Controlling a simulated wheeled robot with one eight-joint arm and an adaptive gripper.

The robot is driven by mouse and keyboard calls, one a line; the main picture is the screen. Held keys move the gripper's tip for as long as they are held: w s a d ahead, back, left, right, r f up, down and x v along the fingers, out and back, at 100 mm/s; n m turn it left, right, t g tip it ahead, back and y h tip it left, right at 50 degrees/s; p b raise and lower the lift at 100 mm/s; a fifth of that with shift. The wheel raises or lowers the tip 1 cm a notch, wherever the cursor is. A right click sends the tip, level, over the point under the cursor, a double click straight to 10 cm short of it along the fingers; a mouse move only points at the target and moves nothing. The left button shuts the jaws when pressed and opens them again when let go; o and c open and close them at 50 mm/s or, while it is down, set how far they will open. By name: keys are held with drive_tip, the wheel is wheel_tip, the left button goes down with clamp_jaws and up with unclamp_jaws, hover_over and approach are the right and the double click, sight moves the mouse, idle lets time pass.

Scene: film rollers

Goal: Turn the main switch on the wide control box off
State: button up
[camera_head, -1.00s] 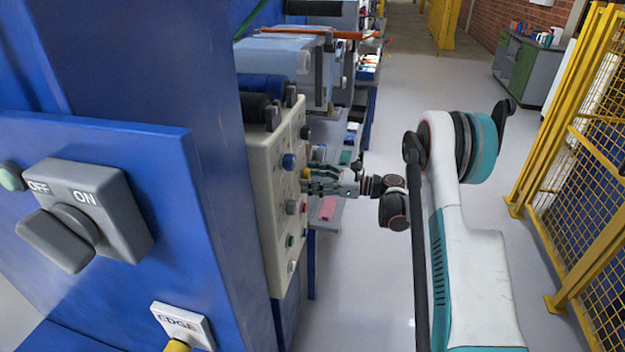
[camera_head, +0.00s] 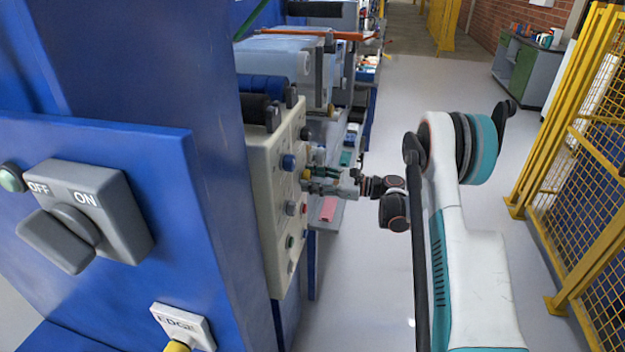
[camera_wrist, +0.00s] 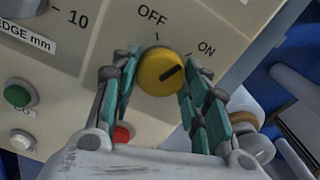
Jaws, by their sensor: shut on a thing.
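The wide control box (camera_head: 262,170) is a beige panel on the blue machine, seen at a slant in the head view. The wrist view shows its face (camera_wrist: 80,75) close up. The main switch (camera_wrist: 158,76) is a round yellow knob with a black line, below OFF and ON labels. The line points up and right, roughly toward the ON side. My gripper (camera_wrist: 157,80) has its green fingers on both sides of the knob and is shut on it. In the head view my gripper (camera_head: 318,178) meets the panel front and mostly hides the knob.
A red button (camera_wrist: 122,132) lies just below the knob, and a green button (camera_wrist: 19,95) is at the left. A large grey OFF/ON switch (camera_head: 85,215) is on the nearer blue machine. A yellow fence (camera_head: 575,160) stands at right. Open floor lies between.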

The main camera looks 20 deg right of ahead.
drive_tip(key=n, duration=0.5)
drive_tip(key=shift+n, duration=0.3)
drive_tip(key=n, duration=0.5)
drive_tip(key=shift+n, duration=0.4)
drive_tip(key=o, duration=1)
drive_tip(key=shift+o, duration=0.2)
drive_tip(key=shift+d, duration=0.15)
drive_tip(key=v, duration=1.1)
drive_tip(key=shift+s+d, duration=0.2)
drive_tip(key=shift+d, duration=0.15)
